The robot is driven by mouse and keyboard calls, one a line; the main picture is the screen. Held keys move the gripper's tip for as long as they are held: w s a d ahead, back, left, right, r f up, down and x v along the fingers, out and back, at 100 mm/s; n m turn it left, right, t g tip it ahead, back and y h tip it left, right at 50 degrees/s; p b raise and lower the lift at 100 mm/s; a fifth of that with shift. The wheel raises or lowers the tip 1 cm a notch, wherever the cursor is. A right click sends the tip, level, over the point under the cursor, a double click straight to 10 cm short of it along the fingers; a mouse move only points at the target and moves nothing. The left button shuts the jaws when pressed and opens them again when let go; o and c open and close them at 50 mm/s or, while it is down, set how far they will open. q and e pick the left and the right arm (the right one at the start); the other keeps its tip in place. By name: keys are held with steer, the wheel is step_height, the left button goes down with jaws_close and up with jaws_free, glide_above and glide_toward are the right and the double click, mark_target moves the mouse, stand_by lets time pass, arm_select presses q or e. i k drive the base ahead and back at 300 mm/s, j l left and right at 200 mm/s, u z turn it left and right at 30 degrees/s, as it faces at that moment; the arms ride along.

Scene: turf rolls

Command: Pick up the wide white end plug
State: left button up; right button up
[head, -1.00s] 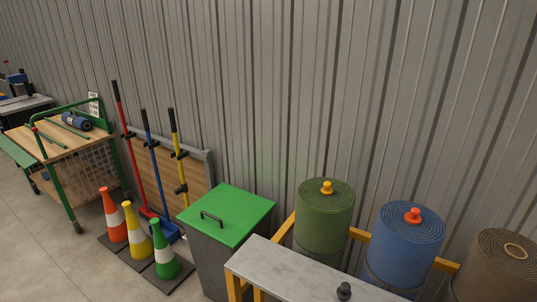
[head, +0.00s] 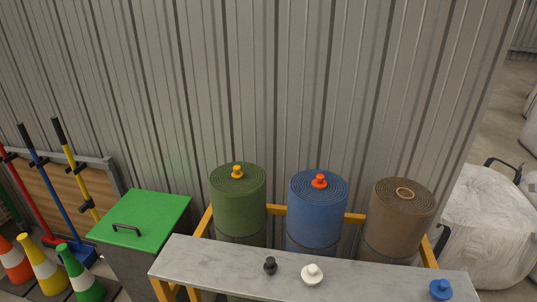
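The wide white end plug (head: 312,274) stands on the grey bench top (head: 220,262), near its middle. It has a broad round base and a small knob on top. A smaller black plug (head: 270,265) stands just left of it, and a blue plug (head: 440,289) stands near the bench's right end. Neither of my grippers shows in the head view.
Behind the bench stand a green roll (head: 238,205) with a yellow plug, a blue roll (head: 315,215) with a red plug, and a brown roll (head: 398,222) with an open core. A green-lidded bin (head: 145,215) and cones stand left. A large pale sack (head: 490,230) stands right.

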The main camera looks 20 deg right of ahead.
mark_target(311, 274)
steer(key=k+z, duration=0.1)
steer(key=z, duration=0.95)
